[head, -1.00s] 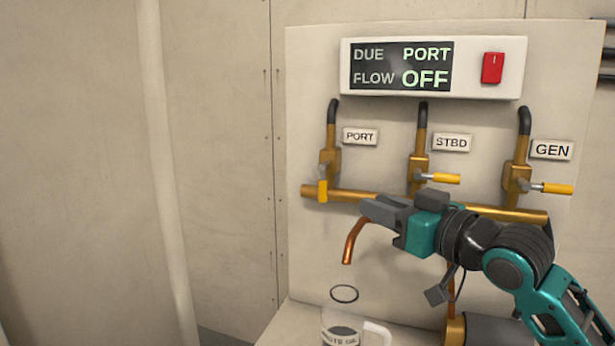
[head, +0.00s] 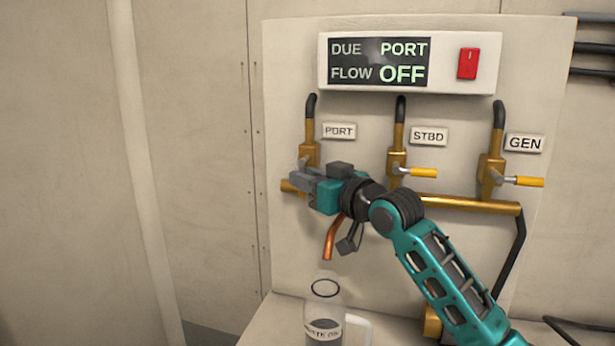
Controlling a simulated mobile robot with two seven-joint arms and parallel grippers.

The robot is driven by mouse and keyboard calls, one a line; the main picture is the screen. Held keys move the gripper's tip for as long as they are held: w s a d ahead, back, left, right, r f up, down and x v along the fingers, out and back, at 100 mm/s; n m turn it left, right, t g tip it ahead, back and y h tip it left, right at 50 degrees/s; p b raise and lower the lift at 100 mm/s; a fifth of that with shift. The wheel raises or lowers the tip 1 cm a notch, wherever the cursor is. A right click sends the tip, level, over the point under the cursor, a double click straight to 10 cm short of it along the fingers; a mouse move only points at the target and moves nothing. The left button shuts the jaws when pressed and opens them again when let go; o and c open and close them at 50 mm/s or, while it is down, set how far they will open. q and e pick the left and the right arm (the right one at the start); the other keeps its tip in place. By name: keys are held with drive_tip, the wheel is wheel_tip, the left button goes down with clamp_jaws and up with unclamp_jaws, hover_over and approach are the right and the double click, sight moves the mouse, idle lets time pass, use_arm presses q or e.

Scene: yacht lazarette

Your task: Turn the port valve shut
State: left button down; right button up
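The port valve (head: 310,153) is a brass valve under the PORT label (head: 338,131), at the left of the panel. Its yellow handle is hidden behind my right gripper (head: 304,182). The gripper's grey fingers are in front of the lower part of the valve, pointing left. I cannot tell whether they touch the handle or how far apart they are. The display (head: 377,62) reads DUE PORT, FLOW OFF. My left gripper is not in view.
The STBD valve (head: 397,163) and GEN valve (head: 491,168) have yellow handles pointing right. A red switch (head: 467,64) sits beside the display. A copper spout (head: 331,240) hangs above a clear jug (head: 324,310). The wall left of the panel is clear.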

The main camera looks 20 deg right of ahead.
drive_tip(key=shift+w, duration=0.2)
clamp_jaws()
idle(0.5)
